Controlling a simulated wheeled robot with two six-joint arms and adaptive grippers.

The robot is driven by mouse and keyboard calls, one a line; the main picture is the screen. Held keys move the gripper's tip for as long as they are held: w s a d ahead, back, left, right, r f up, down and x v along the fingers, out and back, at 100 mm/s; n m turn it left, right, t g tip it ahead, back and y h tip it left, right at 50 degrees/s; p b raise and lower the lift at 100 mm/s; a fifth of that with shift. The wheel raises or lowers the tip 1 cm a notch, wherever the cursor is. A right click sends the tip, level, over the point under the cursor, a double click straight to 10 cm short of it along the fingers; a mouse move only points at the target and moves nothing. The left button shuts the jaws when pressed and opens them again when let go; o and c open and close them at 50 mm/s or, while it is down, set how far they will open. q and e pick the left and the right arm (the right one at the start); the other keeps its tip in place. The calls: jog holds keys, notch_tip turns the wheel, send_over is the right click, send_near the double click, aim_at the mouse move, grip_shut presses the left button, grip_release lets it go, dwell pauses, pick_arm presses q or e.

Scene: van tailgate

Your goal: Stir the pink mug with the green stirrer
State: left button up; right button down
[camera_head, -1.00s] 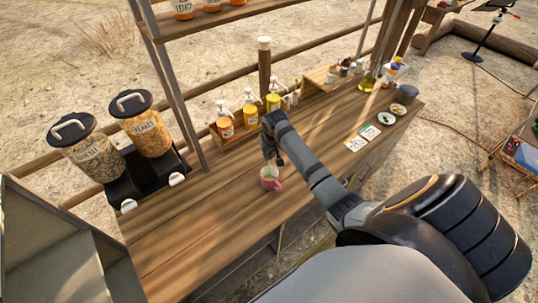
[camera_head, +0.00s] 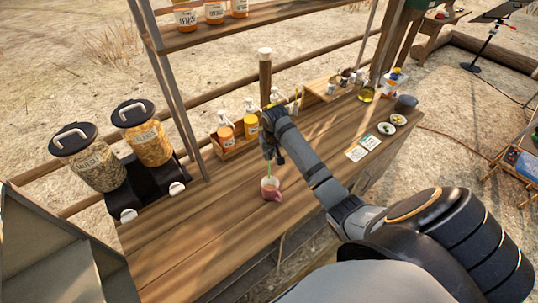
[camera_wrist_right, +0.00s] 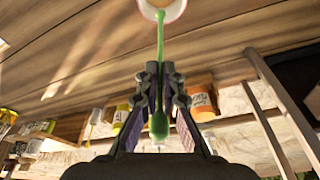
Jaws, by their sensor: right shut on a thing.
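The pink mug (camera_head: 271,193) stands upright on the wooden counter, its handle toward the right. Its opening shows at the top of the right wrist view (camera_wrist_right: 162,9), with light brown contents. My right gripper (camera_head: 270,156) is above the mug, shut on the green stirrer (camera_head: 268,170). In the wrist view the stirrer (camera_wrist_right: 160,38) runs from between the fingers to the mug's opening, with its thick green end on the near side of the fingers. The stirrer's far tip is at or just inside the rim; how deep cannot be told. My left gripper is not in view.
Syrup bottles (camera_head: 226,132) stand in a wooden rack behind the mug. Two large jars (camera_head: 148,140) on a black stand are at the left. Cards (camera_head: 357,153) and small bowls (camera_head: 398,120) lie to the right. The counter around the mug is clear.

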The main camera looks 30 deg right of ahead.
dwell(0.5)
jog(key=shift+r, duration=2.5)
